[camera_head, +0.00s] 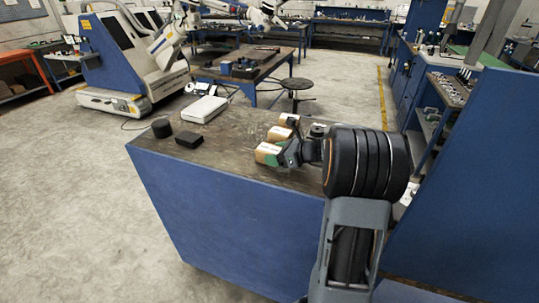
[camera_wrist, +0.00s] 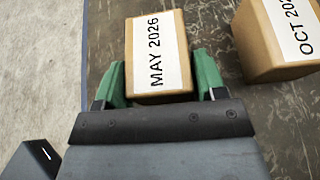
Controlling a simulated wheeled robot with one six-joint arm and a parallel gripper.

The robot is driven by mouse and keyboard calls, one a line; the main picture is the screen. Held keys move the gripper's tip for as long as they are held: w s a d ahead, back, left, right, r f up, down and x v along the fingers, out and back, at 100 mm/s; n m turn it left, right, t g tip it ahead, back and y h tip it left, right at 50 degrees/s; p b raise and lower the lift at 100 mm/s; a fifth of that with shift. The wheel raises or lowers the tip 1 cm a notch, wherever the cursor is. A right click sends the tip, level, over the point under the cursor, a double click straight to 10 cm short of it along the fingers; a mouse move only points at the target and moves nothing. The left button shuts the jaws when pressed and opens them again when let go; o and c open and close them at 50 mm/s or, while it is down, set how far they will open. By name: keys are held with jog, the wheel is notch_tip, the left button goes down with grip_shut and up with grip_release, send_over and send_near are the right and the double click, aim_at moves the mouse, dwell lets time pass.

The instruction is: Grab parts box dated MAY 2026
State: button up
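The parts box dated MAY 2026 (camera_wrist: 158,55) is a tan cardboard box with a white label in the wrist view. It sits between the two green fingers of my gripper (camera_wrist: 160,80), one along each side. The fingers lie very close to its sides; I cannot tell whether they press on it. In the head view, my gripper (camera_head: 279,156) is low over the worktop at a tan box (camera_head: 267,149), partly hidden by the gripper.
A tan box labelled OCT, its year cut off (camera_wrist: 275,40), stands just right in the wrist view. More small boxes (camera_head: 279,134) stand behind on the worktop (camera_head: 235,140). Black objects (camera_head: 189,139) and a white device (camera_head: 202,109) are at left. A blue panel (camera_head: 470,180) rises at right.

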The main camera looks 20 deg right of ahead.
jog(key=c, duration=0.7)
jog(key=shift+r, duration=0.1)
